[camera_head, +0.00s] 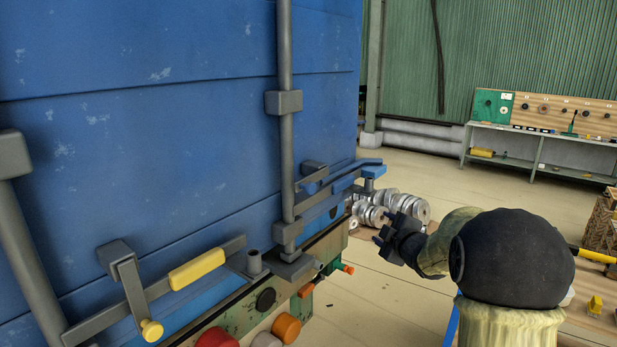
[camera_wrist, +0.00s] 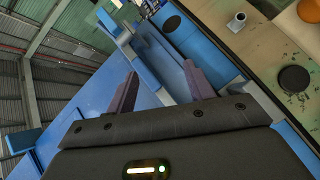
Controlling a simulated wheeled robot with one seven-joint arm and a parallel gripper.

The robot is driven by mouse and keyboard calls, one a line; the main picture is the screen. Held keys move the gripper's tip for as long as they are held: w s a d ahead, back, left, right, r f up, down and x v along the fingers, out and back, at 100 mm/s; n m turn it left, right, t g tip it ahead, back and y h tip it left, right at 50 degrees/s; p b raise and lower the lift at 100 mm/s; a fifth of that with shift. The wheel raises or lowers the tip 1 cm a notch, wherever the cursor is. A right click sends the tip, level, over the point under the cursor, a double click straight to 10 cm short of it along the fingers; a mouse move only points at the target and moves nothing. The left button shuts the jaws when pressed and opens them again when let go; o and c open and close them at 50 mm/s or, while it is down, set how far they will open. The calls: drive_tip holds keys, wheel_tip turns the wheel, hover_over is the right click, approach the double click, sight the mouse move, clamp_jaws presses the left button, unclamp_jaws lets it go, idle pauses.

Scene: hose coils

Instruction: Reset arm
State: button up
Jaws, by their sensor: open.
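My gripper (camera_head: 384,238) is in the middle right of the head view, on my bent arm. It is raised beside the blue container (camera_head: 180,120), to the right of its corner. In the wrist view my gripper (camera_wrist: 162,86) shows two dark fingers spread apart with nothing between them. Past the fingertips, the wrist view is tilted and shows blue surfaces of the container. In the head view a gap of floor seems to show between the gripper and the container's latch parts, but I cannot tell the exact distance.
The container's front has grey lock bars (camera_head: 285,130), a yellow handle (camera_head: 197,269) and orange and red knobs (camera_head: 286,328) low down. Silver coils (camera_head: 413,208) lie behind my gripper. A workbench (camera_head: 540,131) stands at the back right. Open floor (camera_head: 385,310) lies below my gripper.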

drive_tip(key=s+a+f+m+g+h, duration=0.1)
drive_tip(key=s+f+m+g, duration=0.3)
drive_tip(key=s, duration=0.7)
drive_tip(key=s+a+f+m+g, duration=0.3)
drive_tip(key=s+f, duration=0.4)
drive_tip(key=s, duration=0.4)
drive_tip(key=s+a+f+m+g+h, duration=0.1)
drive_tip(key=s+f+m+g, duration=0.4)
drive_tip(key=s, duration=0.6)
drive_tip(key=a+m, duration=0.1)
drive_tip(key=m, duration=0.1)
drive_tip(key=shift+s+a+f+m+h, duration=0.2)
drive_tip(key=shift+s+f+m+h, duration=0.05)
drive_tip(key=shift+s+m+h, duration=0.05)
